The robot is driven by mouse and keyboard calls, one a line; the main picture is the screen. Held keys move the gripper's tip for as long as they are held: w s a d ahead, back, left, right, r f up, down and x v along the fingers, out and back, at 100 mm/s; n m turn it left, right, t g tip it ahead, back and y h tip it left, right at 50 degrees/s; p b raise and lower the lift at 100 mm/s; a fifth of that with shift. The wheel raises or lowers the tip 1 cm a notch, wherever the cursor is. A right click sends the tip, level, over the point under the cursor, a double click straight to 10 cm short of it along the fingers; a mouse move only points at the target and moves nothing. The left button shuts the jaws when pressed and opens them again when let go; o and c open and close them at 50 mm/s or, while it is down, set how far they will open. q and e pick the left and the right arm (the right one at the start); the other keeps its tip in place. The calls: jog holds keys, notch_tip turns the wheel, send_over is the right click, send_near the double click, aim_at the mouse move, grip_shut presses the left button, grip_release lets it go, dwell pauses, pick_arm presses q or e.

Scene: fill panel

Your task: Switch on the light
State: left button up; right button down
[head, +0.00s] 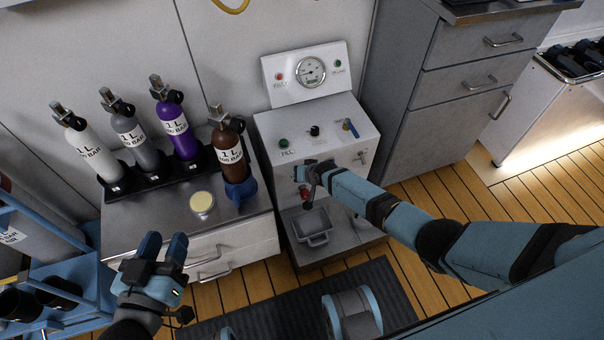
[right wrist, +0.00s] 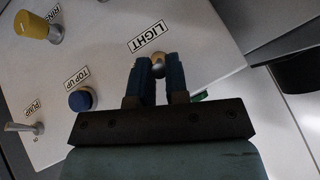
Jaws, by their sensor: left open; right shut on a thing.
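The light switch (right wrist: 158,68) is a small metal toggle with a rounded tip, beside the LIGHT label (right wrist: 146,37) on the white panel in the right wrist view. My right gripper (right wrist: 159,72) is shut on the switch, its two blue fingers on either side of it. In the head view my right gripper (head: 308,172) is at the front of the fill panel (head: 270,128) and the switch is hidden by it. My left gripper (head: 164,247) is open and empty, in front of the drawer cabinet at left.
Near the switch are a blue TOP UP button (right wrist: 82,98), a PUMP lever (right wrist: 24,127) and a yellow knob (right wrist: 34,25). Several gas bottles (head: 175,125) stand on the cabinet (head: 150,213) at left. A grey tray (head: 312,226) sits below the right gripper.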

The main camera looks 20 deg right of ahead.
pick_arm(q)
jog(key=shift+f, duration=0.15)
pick_arm(e)
jog(key=c, duration=1.1)
grip_release()
jog(key=shift+c, duration=0.2)
jog(key=shift+s+r, duration=0.1)
jog(key=shift+r, duration=0.05)
pick_arm(q)
jog(key=s+a+f+g+y+p, duration=0.2)
jog(key=a+f+g+p, duration=0.1)
jog(key=f+p, duration=0.2)
jog(key=shift+s+a+f+g+y+p, duration=0.3)
jog(key=shift+a+y+p, duration=0.1)
jog(key=shift+p, duration=0.7)
pick_arm(e)
jog(key=v, duration=1.3)
jog(key=shift+d+r, duration=0.25)
pick_arm(q)
jog(key=shift+d, duration=0.1)
